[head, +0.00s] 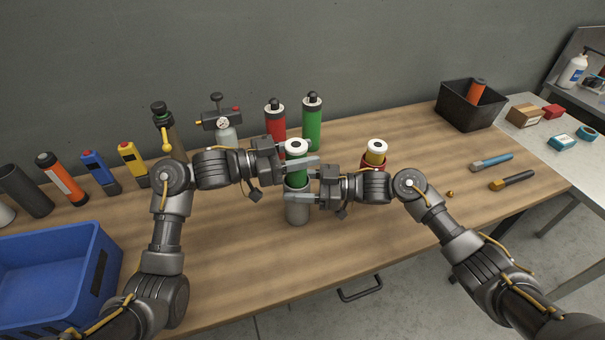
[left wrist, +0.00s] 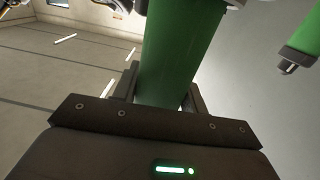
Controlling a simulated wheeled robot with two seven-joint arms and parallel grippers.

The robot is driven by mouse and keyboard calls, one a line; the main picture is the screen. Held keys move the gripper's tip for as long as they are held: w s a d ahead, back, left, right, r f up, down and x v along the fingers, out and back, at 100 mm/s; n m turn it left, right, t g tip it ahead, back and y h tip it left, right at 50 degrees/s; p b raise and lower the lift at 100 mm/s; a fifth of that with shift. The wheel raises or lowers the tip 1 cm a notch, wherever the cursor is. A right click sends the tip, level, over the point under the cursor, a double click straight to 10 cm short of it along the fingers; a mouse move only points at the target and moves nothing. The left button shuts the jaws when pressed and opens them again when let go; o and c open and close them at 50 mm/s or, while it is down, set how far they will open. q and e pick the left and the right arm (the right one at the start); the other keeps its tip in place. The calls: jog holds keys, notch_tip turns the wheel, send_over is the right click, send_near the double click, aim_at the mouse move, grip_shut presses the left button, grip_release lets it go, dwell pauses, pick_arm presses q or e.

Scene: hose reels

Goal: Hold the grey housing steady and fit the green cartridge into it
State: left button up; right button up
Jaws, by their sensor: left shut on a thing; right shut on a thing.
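The green cartridge (head: 297,180), with a white ring on top, stands upright in my left gripper (head: 302,161). That gripper is shut on it. In the left wrist view the cartridge (left wrist: 178,55) fills the gap between the left fingers. The grey housing (head: 298,212) is upright directly below it, near the front of the workbench. My right gripper (head: 298,190) is shut on the housing from the right, near its top. The cartridge lines up with the housing's mouth. The fingers hide the mouth, so I cannot tell whether the cartridge's lower end is inside.
Red (head: 275,125) and green (head: 312,125) cylinders stand behind. A blue crate (head: 60,232) is at left, a black bin (head: 440,103) at back right. Two tools lie at right. The bench front is clear.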

pick_arm(q)
jog(key=shift+f, duration=2.95)
jog(key=shift+f, duration=0.1)
jog(key=o, duration=1.3)
send_near(302, 173)
jog(key=w+d+f, duration=0.2)
jog(key=w, duration=0.1)
jog(key=shift+d+f, duration=0.2)
jog(key=shift+d, duration=0.1)
jog(key=shift+w, duration=0.1)
pick_arm(e)
jog(key=o, duration=1.2)
jog(key=shift+c, duration=0.2)
